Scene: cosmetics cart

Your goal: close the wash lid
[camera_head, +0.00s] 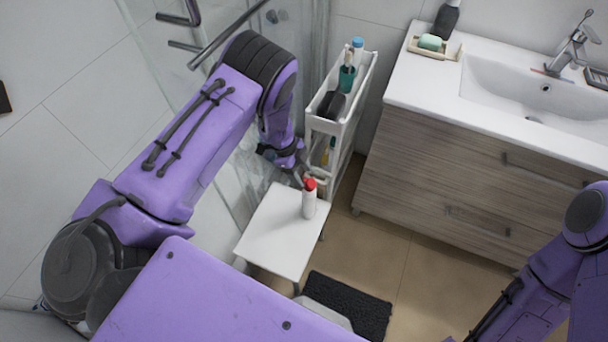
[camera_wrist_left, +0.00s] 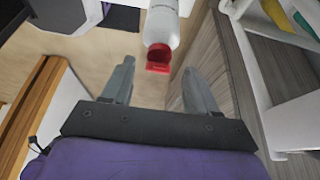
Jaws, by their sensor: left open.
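The wash bottle (camera_head: 309,203) is white with a red lid (camera_head: 310,184). It stands upright on a small white stool (camera_head: 280,245). The bottle (camera_wrist_left: 163,25) also shows in the left wrist view, with its red lid (camera_wrist_left: 157,57) nearest me; a red flap sticks out from the cap and looks raised. My left gripper (camera_head: 301,178) is right by the lid in the head view. In the left wrist view my left gripper (camera_wrist_left: 159,68) is open, with its fingers spread to either side of the lid and nothing held. Contact with the lid cannot be told. My right gripper is out of view.
A white cart (camera_head: 322,126) with bottles stands just behind the stool. A wood-front vanity (camera_head: 440,170) with a white sink (camera_head: 540,100) is to the right. A glass shower panel (camera_head: 240,165) is at the left. A dark mat (camera_head: 350,305) lies on the open floor.

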